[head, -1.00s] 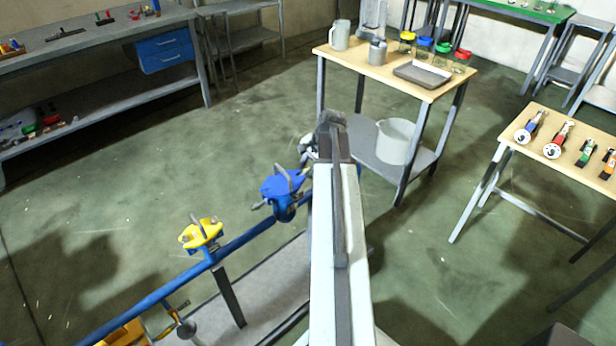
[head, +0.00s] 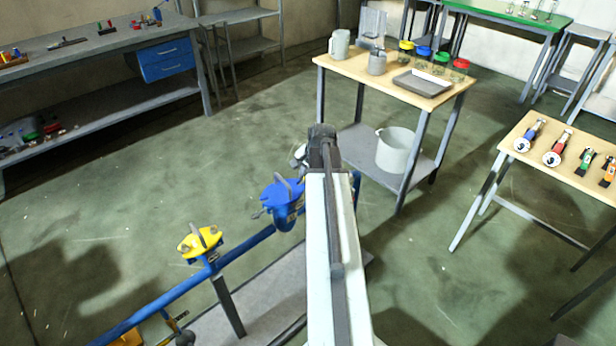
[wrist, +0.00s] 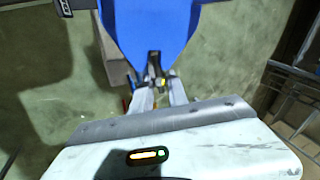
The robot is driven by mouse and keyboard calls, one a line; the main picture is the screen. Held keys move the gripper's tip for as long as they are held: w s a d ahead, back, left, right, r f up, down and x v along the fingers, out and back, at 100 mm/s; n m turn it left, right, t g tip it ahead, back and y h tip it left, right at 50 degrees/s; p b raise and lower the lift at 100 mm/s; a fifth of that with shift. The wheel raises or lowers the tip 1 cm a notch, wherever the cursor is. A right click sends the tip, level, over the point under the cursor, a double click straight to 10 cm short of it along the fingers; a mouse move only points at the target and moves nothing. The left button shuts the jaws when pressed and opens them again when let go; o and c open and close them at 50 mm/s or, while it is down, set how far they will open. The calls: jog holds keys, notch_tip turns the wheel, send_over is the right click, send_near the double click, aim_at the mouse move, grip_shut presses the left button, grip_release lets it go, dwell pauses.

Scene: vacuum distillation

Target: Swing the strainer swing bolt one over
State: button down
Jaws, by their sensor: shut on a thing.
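The blue strainer (head: 285,203) sits on the blue pipe, left of my arm in the head view, with a grey bar standing up at its top. In the wrist view its blue body (wrist: 150,22) fills the top middle. My gripper (wrist: 157,92) points at it, with its fingers close together on a small dark part at the blue body's lower tip. This part appears to be swing bolt one (wrist: 154,66); its far end is hard to make out. In the head view my arm hides the fingertips.
A yellow fitting (head: 199,243) stands on the blue pipe (head: 150,300) to the left. A wooden-topped table (head: 345,66) with jars and a grey bucket (head: 395,150) below stands behind. Another table (head: 535,165) with several tools is at the right. The floor between is clear.

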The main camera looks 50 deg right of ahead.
jog(key=c, duration=1.5)
grip_release()
jog(key=shift+s, duration=0.1)
jog(key=shift+c, duration=0.2)
jog(key=p+v, duration=0.7)
jog(key=shift+s+r, duration=0.15)
jog(key=shift+r, duration=0.3)
